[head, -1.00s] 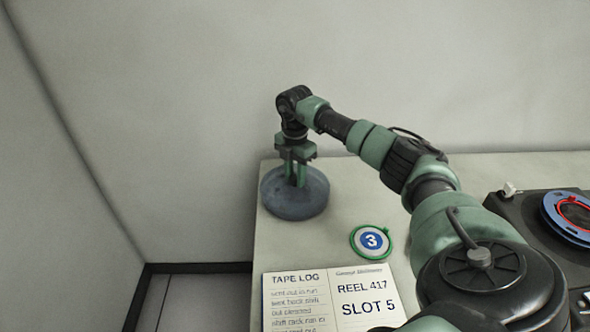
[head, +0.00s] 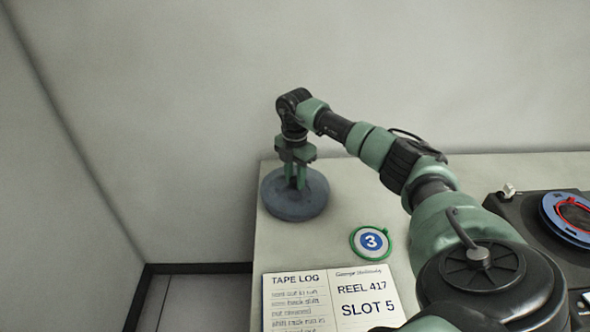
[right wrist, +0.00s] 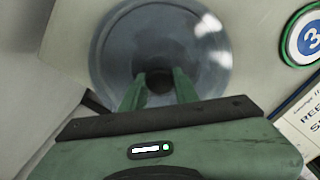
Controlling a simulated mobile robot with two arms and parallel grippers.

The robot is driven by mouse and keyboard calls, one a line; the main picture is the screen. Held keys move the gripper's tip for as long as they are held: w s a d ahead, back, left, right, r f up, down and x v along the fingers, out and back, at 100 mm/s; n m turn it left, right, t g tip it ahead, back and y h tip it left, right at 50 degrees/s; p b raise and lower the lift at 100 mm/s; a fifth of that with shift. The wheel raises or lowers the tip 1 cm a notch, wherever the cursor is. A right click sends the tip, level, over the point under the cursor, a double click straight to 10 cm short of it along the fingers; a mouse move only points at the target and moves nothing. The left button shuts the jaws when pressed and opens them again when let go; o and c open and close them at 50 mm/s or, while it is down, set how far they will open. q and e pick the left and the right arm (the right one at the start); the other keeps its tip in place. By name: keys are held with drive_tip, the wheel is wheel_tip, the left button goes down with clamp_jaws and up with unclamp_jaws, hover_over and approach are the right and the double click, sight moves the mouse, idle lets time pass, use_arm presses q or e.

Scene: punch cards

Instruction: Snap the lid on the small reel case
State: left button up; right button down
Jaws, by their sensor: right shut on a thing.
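The small round reel case (head: 292,217) sits at the far left corner of the table, with its blue-grey lid (head: 278,197) on top of it. The lid looks level, but I cannot tell whether its rim is snapped down. My right gripper (head: 296,186) points straight down at the lid's middle and is shut on the lid, probably at a central grip that the fingers hide. In the right wrist view the lid (right wrist: 115,60) is a glossy, see-through disc with a dark centre between the fingers (right wrist: 159,82). My left gripper is out of view.
A green-rimmed disc marked 3 (head: 371,242) lies right of the case. An open tape log (head: 297,300) lies in front. A dark tape machine (head: 515,208) with a blue and red reel (head: 572,216) stands at the right. The table's left edge is close to the case.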

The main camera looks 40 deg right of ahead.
sight(295, 179)
drive_tip(key=shift+f+b, duration=0.35)
drive_tip(key=shift+f, duration=0.45)
drive_tip(key=c, duration=1)
unclamp_jaws()
drive_tip(key=shift+c, duration=1)
wheel_tip(295, 179, up, 7)
drive_tip(key=p, duration=0.6)
